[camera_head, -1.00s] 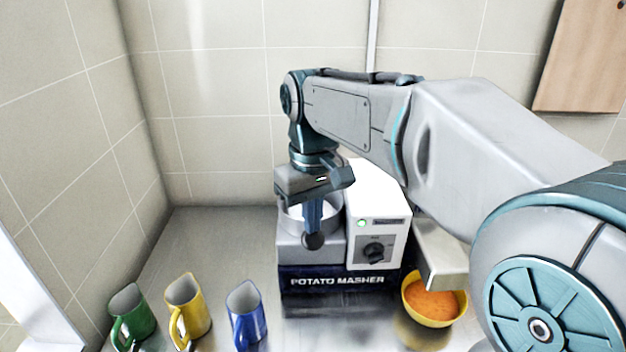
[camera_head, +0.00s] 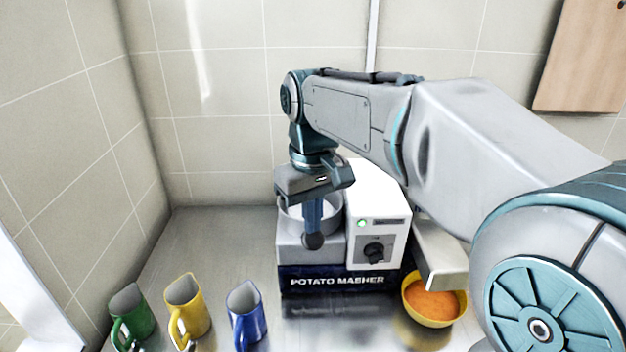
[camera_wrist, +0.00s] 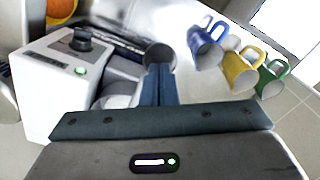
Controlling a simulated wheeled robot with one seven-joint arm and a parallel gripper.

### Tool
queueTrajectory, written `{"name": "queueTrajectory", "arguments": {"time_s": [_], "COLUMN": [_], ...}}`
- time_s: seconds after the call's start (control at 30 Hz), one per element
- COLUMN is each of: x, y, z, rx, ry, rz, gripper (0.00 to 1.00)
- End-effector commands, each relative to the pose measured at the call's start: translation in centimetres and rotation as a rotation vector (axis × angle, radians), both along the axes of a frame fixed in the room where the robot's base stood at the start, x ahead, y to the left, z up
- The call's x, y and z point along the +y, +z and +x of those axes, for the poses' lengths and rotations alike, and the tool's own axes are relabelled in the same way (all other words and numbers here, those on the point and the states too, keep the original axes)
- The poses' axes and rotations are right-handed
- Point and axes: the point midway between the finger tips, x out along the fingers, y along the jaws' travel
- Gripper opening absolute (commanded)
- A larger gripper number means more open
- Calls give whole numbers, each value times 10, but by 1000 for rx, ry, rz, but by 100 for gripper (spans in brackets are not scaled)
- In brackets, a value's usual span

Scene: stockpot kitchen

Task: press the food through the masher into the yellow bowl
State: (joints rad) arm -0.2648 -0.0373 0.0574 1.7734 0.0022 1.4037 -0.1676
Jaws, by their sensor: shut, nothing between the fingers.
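The potato masher (camera_head: 337,281) stands on the metal counter, with a round silver bowl-like opening (camera_head: 335,216) at its left and a white control box (camera_head: 378,222) with a dark knob and a lit green light. My gripper (camera_head: 313,232) is shut and points down at the opening, in front of a dark round knob (camera_head: 313,241). In the wrist view the shut fingers (camera_wrist: 158,85) reach toward that knob (camera_wrist: 160,58); whether they touch it I cannot tell. The yellow bowl (camera_head: 434,318) with orange food (camera_head: 433,300) stands under the spout (camera_head: 441,262) at the right.
A green mug (camera_head: 131,316), a yellow mug (camera_head: 187,308) and a blue mug (camera_head: 246,314) stand in a row at the front left. Tiled walls close off the back and left. A wooden board (camera_head: 583,60) hangs at the upper right.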

Motion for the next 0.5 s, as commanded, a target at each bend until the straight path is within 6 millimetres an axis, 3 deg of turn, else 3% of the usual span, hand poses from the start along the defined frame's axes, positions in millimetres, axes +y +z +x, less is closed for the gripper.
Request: {"name": "queueTrajectory", "arguments": {"time_s": [0.17,0.5], "x": [-1,0], "y": [-2,28], "z": [-1,0], "rx": [12,5], "ry": [-1,0], "rz": [-4,-1], "gripper": [0,0]}}
